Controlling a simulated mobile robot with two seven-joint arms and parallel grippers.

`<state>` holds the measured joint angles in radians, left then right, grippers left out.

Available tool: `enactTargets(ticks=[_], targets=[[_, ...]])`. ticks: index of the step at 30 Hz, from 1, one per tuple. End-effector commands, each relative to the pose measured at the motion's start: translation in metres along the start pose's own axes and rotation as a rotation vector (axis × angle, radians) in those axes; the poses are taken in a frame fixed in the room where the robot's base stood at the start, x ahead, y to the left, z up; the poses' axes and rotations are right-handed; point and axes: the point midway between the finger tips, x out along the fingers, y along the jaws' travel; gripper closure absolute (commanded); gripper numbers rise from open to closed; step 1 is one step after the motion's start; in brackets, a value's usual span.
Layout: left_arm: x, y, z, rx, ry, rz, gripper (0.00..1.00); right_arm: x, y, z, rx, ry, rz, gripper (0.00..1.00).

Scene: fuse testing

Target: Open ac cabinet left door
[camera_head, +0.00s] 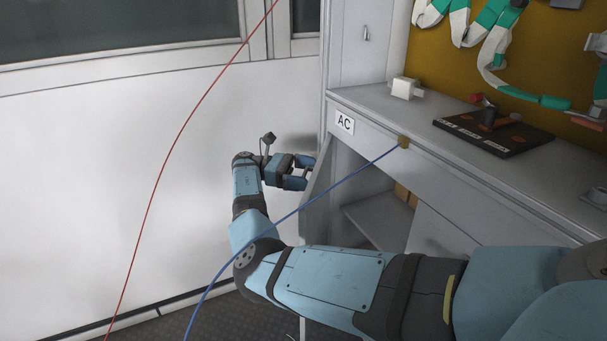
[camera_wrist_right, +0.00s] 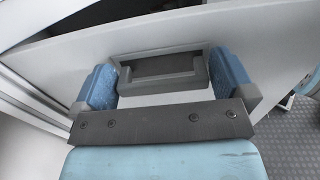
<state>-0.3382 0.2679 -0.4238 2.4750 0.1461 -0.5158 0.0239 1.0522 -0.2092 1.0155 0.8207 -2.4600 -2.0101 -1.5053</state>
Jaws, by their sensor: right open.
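The grey AC cabinet (camera_head: 365,135) stands at the right, with an "AC" label (camera_head: 345,123) on its front. Its left door (camera_head: 316,203) is swung outward, and part of the inside shows. My right gripper (camera_head: 302,172) is at the outer side of this door, its arm reaching across in front of the cabinet. In the right wrist view, the door handle (camera_wrist_right: 160,66), a dark recess in a grey frame, lies between the two blue fingers (camera_wrist_right: 164,85). The fingers are apart, one on each side of the handle; whether they touch it is unclear. My left gripper is not in view.
A blue cable (camera_head: 330,182) runs from a brown plug (camera_head: 403,142) down past my arm. A red cable (camera_head: 160,163) hangs at the left. A shelf (camera_head: 380,218) shows inside the cabinet. A black board (camera_head: 492,133) lies on the worktop. The white wall (camera_head: 90,200) is behind.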

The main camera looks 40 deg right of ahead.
Motion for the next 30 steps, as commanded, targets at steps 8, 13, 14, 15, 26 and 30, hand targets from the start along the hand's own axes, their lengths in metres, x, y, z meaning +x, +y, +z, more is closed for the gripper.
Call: enactTargets(ticks=[8, 13, 14, 15, 26, 30], targets=[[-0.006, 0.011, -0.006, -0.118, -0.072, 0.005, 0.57, 0.000, 0.000, 0.059, 0.004, 0.001, -0.001, 0.00], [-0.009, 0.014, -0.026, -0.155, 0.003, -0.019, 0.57, 0.000, 0.000, 0.101, 0.003, 0.001, 0.000, 0.00], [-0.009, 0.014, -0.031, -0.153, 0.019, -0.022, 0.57, 0.000, 0.000, 0.109, 0.003, 0.001, 0.000, 0.00], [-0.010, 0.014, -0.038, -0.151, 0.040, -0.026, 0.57, 0.000, 0.000, 0.119, 0.003, 0.000, 0.000, 0.00], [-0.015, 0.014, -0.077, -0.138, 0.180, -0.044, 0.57, -0.001, -0.001, 0.185, 0.002, 0.000, 0.001, 0.00], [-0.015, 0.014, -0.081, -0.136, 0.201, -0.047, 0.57, -0.001, -0.001, 0.195, 0.000, 0.000, 0.001, 0.00]])
